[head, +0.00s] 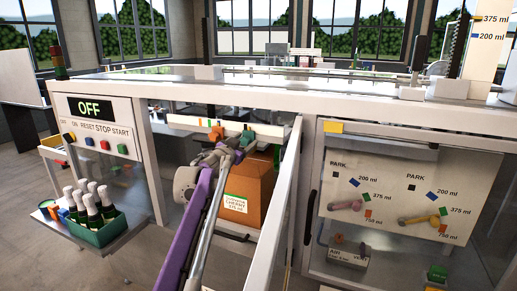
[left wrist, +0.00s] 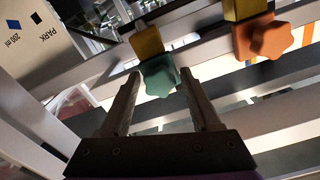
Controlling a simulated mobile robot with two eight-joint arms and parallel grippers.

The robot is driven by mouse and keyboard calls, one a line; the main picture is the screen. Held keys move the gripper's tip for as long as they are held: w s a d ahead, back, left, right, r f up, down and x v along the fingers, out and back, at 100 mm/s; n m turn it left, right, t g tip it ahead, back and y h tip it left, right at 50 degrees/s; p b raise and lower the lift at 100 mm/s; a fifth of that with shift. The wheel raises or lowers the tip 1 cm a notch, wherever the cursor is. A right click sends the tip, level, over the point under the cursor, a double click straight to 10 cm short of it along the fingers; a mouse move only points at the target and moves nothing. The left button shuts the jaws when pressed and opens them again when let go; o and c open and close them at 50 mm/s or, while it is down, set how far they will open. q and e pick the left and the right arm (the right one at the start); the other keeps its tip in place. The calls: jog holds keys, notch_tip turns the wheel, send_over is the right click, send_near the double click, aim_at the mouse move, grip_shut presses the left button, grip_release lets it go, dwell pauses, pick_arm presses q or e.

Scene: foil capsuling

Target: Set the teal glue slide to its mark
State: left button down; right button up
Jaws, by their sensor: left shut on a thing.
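The teal glue slide (left wrist: 158,77) has a star-shaped knob with a yellow block behind it and sits on a grey rail. My left gripper (left wrist: 160,73) has its two fingers on either side of this knob and is shut on it. In the head view the teal knob (head: 248,137) shows at the tip of my left gripper (head: 243,144). An orange slide (left wrist: 263,38) with a similar knob sits to the right on the rail. Small coloured marks (head: 206,122) show on the white strip at the rail; which mark is for teal, I cannot tell. My right gripper is out of view.
A brown carton (head: 250,185) stands just below the rail. An open white door (head: 277,215) stands close to the right of my arm. A control panel (head: 100,130) reading OFF and a green crate of bottles (head: 97,232) are at the left. A panel with PARK marks (head: 395,185) is at the right.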

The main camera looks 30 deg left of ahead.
pick_arm(q)
jog(key=shift+s+a, duration=0.1)
jog(key=shift+a, duration=0.75)
jog(key=shift+c, duration=2.2)
grip_release()
jog(key=s+b, duration=0.2)
jog(key=s, duration=0.8)
jog(key=shift+s+d, duration=0.35)
jog(key=shift+s, duration=0.05)
